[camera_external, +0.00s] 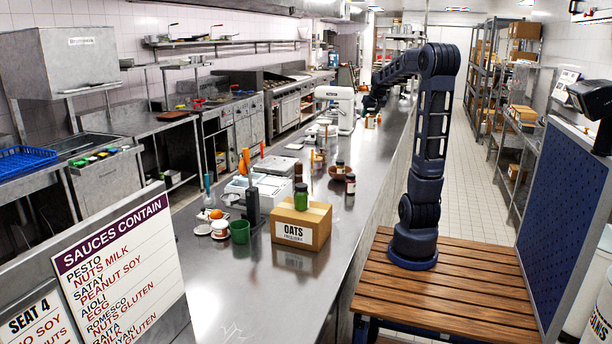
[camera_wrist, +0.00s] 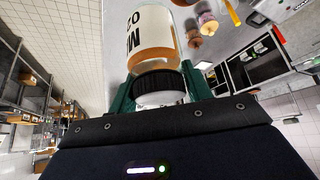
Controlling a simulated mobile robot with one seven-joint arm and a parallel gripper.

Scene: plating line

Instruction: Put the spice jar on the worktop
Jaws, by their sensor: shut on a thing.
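My gripper (camera_wrist: 158,88) shows in the wrist view with its teal fingers on both sides of the dark lid of a jar. The jar (camera_wrist: 150,40) has an amber-brown body and a white label with partly visible black letters; I take it for the spice jar. In the external view my gripper (camera_external: 370,108) is far down the counter, small and partly hidden by my arm. The held jar (camera_external: 370,122) shows just below it. The steel worktop (camera_external: 275,285) runs the length of the room. Whether the jar touches the worktop I cannot tell.
A white mixer (camera_external: 337,108) stands left of my gripper. The near worktop end is bare.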

